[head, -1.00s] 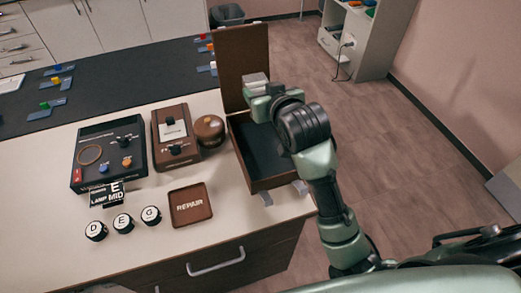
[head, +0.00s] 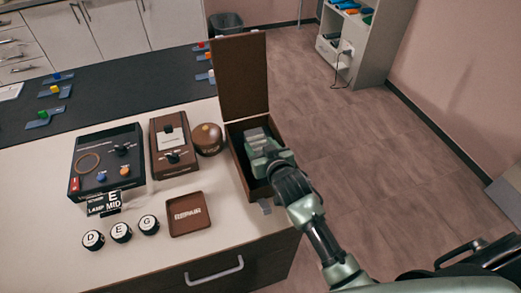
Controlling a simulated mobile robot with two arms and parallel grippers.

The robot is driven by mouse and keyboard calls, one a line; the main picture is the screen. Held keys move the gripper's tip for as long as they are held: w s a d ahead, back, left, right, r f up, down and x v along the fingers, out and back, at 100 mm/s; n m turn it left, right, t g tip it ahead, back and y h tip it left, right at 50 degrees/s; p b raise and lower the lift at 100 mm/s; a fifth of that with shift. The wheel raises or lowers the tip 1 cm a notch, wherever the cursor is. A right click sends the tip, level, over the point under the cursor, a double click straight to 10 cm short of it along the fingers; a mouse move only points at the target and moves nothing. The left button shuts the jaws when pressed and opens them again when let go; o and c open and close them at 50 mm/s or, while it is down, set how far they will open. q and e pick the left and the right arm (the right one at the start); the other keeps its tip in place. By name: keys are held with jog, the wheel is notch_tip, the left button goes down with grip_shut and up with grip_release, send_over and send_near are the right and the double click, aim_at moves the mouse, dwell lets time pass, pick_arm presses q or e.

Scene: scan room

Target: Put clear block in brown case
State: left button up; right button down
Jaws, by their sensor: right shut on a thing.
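The brown case (head: 243,82) stands open at the right end of the counter, its lid upright at the back and its inside dark. My right gripper (head: 258,140) is over and partly inside the case's opening. It is shut on a clear, greyish block (head: 254,134), which shows at the fingertips within the outline of the case. The gripper and wrist hide much of the case's floor and right side, so I cannot tell whether the block touches the bottom. My left gripper is not in view.
Left of the case are a round brown box (head: 208,139), a brown device (head: 172,143) and a black device (head: 107,158). In front are a repair tray (head: 189,214) and lettered knobs (head: 121,232). Open floor lies right of the counter.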

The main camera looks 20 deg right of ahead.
jog(key=shift+f, duration=0.8)
jog(key=shift+f, duration=0.1)
jog(key=c, duration=0.5)
grip_release()
jog(key=shift+f, duration=0.1)
jog(key=shift+r, duration=0.25)
jog(key=v, duration=1.2)
jog(key=shift+s+f+b, duration=0.1)
jog(key=shift+f+b, duration=0.05)
jog(key=shift+b, duration=0.2)
